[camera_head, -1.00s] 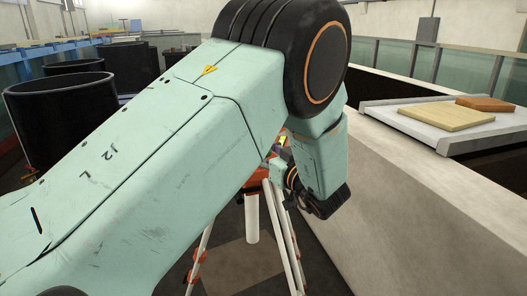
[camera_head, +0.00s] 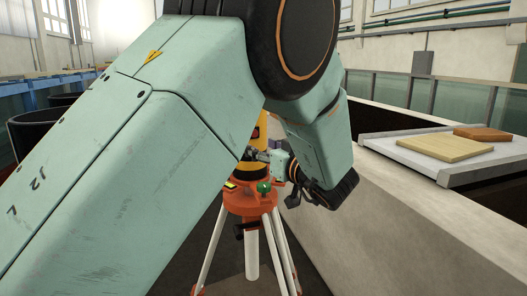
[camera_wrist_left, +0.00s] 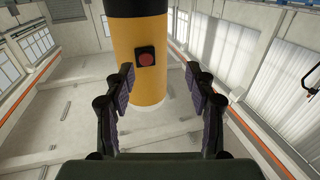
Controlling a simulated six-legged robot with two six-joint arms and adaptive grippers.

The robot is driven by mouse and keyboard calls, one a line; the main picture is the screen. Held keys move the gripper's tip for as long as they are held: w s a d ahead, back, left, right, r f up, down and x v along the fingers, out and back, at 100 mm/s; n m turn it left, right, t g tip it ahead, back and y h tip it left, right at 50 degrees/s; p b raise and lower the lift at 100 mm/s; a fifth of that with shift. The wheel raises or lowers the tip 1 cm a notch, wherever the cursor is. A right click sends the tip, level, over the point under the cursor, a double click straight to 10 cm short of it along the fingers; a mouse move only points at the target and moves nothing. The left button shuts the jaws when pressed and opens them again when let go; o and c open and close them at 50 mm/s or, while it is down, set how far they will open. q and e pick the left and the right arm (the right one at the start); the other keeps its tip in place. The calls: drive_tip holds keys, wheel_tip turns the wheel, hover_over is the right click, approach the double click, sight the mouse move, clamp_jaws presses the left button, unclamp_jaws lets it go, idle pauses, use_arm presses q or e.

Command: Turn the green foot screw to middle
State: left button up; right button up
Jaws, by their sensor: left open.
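The green foot screw (camera_head: 264,187) is a small green knob on the orange base (camera_head: 240,201) on top of a white-legged tripod (camera_head: 252,262). A yellow instrument body (camera_head: 263,128) stands above the base, mostly hidden by my left arm. My left gripper (camera_head: 256,155) is beside the instrument, above the green screw and apart from it. In the left wrist view its two fingers (camera_wrist_left: 162,85) are open and empty, with the yellow body (camera_wrist_left: 142,75) and its red button (camera_wrist_left: 146,59) beyond them. My right gripper does not show.
A long pale wall (camera_head: 390,210) runs along the right of the tripod. On it a grey slab carries a tan board (camera_head: 445,147) and a brown block (camera_head: 482,132). A black tub (camera_head: 30,128) stands at the left. My left arm covers much of the view.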

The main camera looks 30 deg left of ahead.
use_arm(q)
drive_tip(key=shift+a+r, duration=0.1)
drive_tip(key=shift+a, duration=0.05)
drive_tip(key=s+a+f+g+h+p, duration=0.1)
drive_tip(key=s+a+f+h, duration=0.2)
drive_tip(key=a, duration=0.5)
drive_tip(key=s+a+f+g+p, duration=0.15)
drive_tip(key=s+a+f, duration=0.3)
drive_tip(key=a, duration=0.45)
drive_tip(key=m+t+h+p, duration=0.2)
drive_tip(key=m+t+h, duration=1.1)
approach(259, 189)
drive_tip(key=w, duration=0.4)
drive_tip(key=shift+w+r+b, duration=0.1)
drive_tip(key=shift+w+b, duration=0.5)
drive_tip(key=shift+b, duration=0.15)
drive_tip(key=shift+w+d+b, duration=0.2)
drive_tip(key=shift+w+b, duration=0.35)
drive_tip(key=shift+w, duration=0.1)
drive_tip(key=shift+w+r, duration=0.1)
drive_tip(key=shift+w, duration=0.7)
drive_tip(key=shift+w+a+b, duration=0.2)
drive_tip(key=shift+w+b, duration=0.35)
drive_tip(key=shift+w, duration=0.5)
drive_tip(key=shift+w+d, duration=0.1)
drive_tip(key=shift+w, duration=0.7)
